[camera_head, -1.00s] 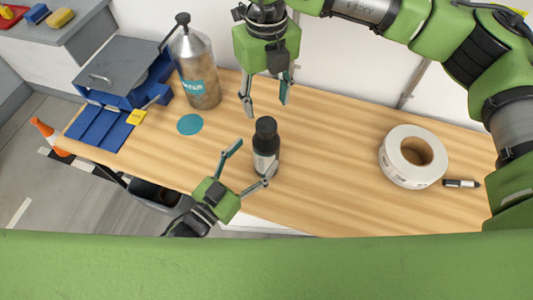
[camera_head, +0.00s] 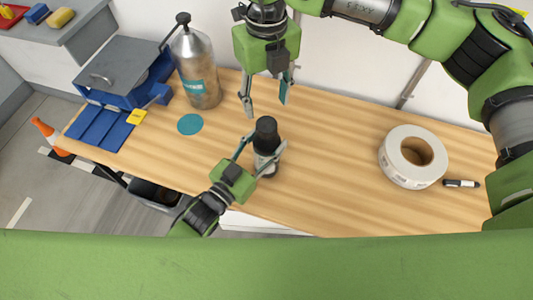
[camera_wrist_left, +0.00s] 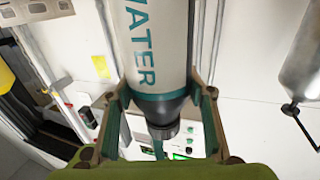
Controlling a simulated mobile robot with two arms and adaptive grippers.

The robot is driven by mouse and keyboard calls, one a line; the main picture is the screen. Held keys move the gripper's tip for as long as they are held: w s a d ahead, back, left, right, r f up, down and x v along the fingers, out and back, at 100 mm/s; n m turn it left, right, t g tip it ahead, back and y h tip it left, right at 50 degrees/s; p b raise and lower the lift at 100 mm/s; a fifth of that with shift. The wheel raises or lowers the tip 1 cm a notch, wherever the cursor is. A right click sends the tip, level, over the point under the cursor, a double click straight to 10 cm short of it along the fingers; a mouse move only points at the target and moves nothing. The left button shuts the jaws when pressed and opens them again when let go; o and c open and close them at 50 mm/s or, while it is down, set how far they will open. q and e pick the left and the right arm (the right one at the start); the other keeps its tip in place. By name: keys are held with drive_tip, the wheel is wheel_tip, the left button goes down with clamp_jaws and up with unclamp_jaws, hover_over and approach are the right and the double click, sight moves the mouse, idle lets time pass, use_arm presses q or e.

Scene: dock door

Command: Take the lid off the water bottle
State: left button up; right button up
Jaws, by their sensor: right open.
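The water bottle (camera_head: 267,158) stands upright on the table, with a pale body and a black lid (camera_head: 266,127). In the left wrist view the bottle (camera_wrist_left: 160,50) shows large teal letters, and its dark end (camera_wrist_left: 162,128) points down in the picture. My left gripper (camera_head: 265,143) has its fingers on either side of the bottle. My right gripper (camera_head: 265,104) is open and empty behind the bottle in the head view, pointing down at the table.
A silver canister (camera_head: 198,75) stands back left, near a flat teal disc (camera_head: 190,124). A blue toolbox (camera_head: 120,85) is at the left end. A white tape roll (camera_head: 402,170) and a marker (camera_head: 461,183) lie at the right. The table (camera_head: 325,160) between bottle and roll is clear.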

sight(267, 124)
use_arm(q)
clamp_jaws()
use_arm(e)
drive_tip(key=m, duration=1.3)
drive_tip(key=shift+m, duration=0.3)
drive_tip(key=shift+f, duration=4)
drive_tip(key=c, duration=1.1)
drive_tip(key=n, duration=0.8)
drive_tip(key=shift+n, duration=0.4)
drive_tip(key=n, duration=0.5)
drive_tip(key=shift+n, duration=0.3)
drive_tip(key=n, duration=0.9)
drive_tip(key=shift+r, duration=0.1)
drive_tip(key=n, duration=0.3)
drive_tip(key=shift+n, duration=0.4)
drive_tip(key=n, duration=0.3)
drive_tip(key=shift+n, duration=0.4)
drive_tip(key=n, duration=0.5)
